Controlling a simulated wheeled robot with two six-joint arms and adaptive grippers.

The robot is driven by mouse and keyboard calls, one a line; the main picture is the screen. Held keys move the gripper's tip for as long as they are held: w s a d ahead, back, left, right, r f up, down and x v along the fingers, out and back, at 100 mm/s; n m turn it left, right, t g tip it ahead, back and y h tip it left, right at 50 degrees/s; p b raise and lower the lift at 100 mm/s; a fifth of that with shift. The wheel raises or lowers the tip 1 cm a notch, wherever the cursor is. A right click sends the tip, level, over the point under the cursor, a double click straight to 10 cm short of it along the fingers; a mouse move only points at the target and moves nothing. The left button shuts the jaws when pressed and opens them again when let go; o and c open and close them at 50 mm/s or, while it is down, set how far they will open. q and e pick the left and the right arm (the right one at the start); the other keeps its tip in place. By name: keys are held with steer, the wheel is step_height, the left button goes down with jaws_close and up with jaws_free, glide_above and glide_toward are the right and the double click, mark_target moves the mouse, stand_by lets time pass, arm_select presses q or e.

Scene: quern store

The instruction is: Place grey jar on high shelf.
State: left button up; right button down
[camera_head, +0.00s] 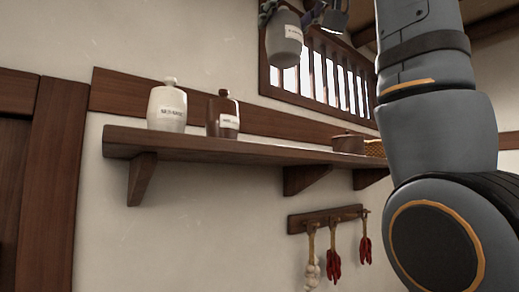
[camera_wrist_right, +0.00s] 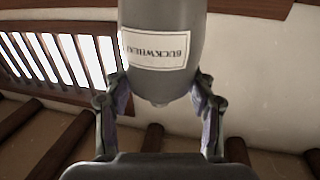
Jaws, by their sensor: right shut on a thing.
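The grey jar (camera_head: 285,40) hangs high in the head view, in front of the barred window and above the shelf. My right gripper (camera_head: 283,8) is shut on its upper part, partly cut off by the top edge. In the right wrist view the grey jar (camera_wrist_right: 160,45) carries a label reading "BUCKWHEAT", and the fingers of my right gripper (camera_wrist_right: 158,98) close on it from both sides. The high shelf (camera_head: 230,148) is a dark wooden board on brackets, below and left of the jar. My left gripper is not in view.
A white jar (camera_head: 167,107) and a brown jar (camera_head: 223,115) stand on the shelf's left part. A brown lidded pot (camera_head: 348,143) and a woven item (camera_head: 375,148) stand further right. Bare shelf shows between brown jar and pot. A peg rail (camera_head: 325,218) hangs below.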

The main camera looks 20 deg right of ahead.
steer(key=shift+w+d+f, duration=0.45)
steer(key=shift+w+d, duration=0.25)
steer(key=shift+w, duration=0.15)
steer(key=w+f+p, duration=0.1)
steer(key=w+f, duration=0.2)
steer(key=w, duration=0.1)
steer(key=w+f+p, duration=0.1)
steer(key=w+f, duration=0.3)
steer(key=w+a+f+p, duration=0.1)
steer(key=w+f, duration=0.3)
steer(key=shift+f, duration=0.2)
steer(key=shift+w+d+f, duration=0.2)
steer(key=shift+w+f, duration=0.05)
steer(key=shift+f, duration=0.15)
steer(key=shift+s+f, duration=0.1)
steer(key=shift+s, duration=0.1)
steer(key=c, duration=0.6)
jaws_free()
steer(key=shift+a, duration=0.15)
steer(key=shift+c, duration=0.2)
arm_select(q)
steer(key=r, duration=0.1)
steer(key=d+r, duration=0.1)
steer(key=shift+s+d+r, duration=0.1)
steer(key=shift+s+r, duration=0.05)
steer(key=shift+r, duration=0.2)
arm_select(e)
steer(key=shift+o, duration=0.9)
steer(key=shift+w, duration=0.1)
